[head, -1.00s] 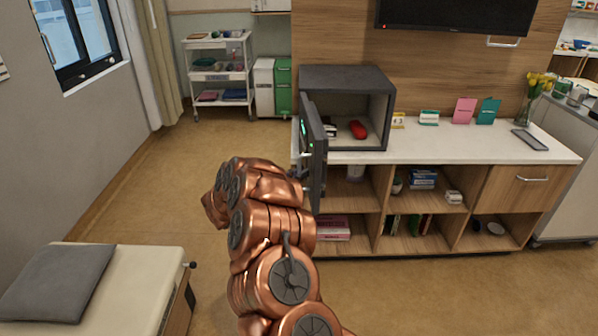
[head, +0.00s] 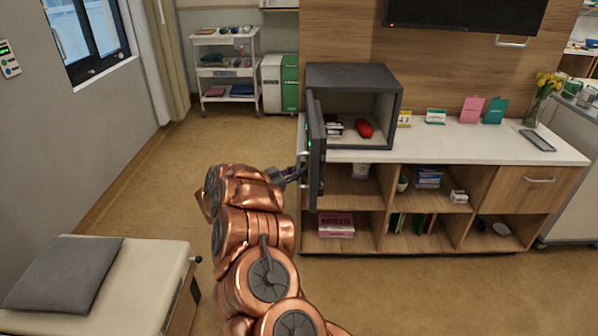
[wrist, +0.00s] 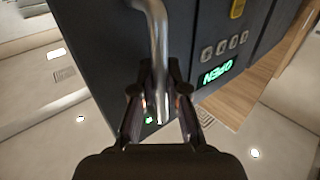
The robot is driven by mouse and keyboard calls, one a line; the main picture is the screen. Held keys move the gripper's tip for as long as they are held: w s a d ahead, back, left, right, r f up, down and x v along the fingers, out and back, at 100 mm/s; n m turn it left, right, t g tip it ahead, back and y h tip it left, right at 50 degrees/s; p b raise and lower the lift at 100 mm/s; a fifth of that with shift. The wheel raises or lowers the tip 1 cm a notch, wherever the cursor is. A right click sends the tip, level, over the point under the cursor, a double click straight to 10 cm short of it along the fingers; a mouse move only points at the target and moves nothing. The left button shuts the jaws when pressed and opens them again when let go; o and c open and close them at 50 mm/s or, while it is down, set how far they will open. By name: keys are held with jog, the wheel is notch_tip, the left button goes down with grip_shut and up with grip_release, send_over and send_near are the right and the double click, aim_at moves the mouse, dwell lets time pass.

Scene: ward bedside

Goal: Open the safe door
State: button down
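The dark grey safe (head: 350,78) stands on the white counter, its inside in plain view. Its door (head: 317,160) is swung out toward me, nearly edge-on in the head view. The wrist view shows the door's dark outer face (wrist: 105,45), with a keypad and a lit green "OPEN" display (wrist: 216,75). A metal bar handle (wrist: 158,35) sticks out from that face. My gripper (wrist: 160,88) has its two fingers closed around the handle, one on each side. In the head view my gripper (head: 298,173) is at the door's left side.
A red object (head: 365,128) lies inside the safe. The shelf cabinet (head: 420,243) is below the counter. A bed (head: 120,285) with a grey pillow is at lower left. A trolley (head: 224,70) stands at the back. Open floor lies left of the door.

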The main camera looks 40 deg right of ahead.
jog(key=c, duration=1.2)
grip_release()
jog(key=a, duration=1.2)
jog(key=shift+w, duration=0.15)
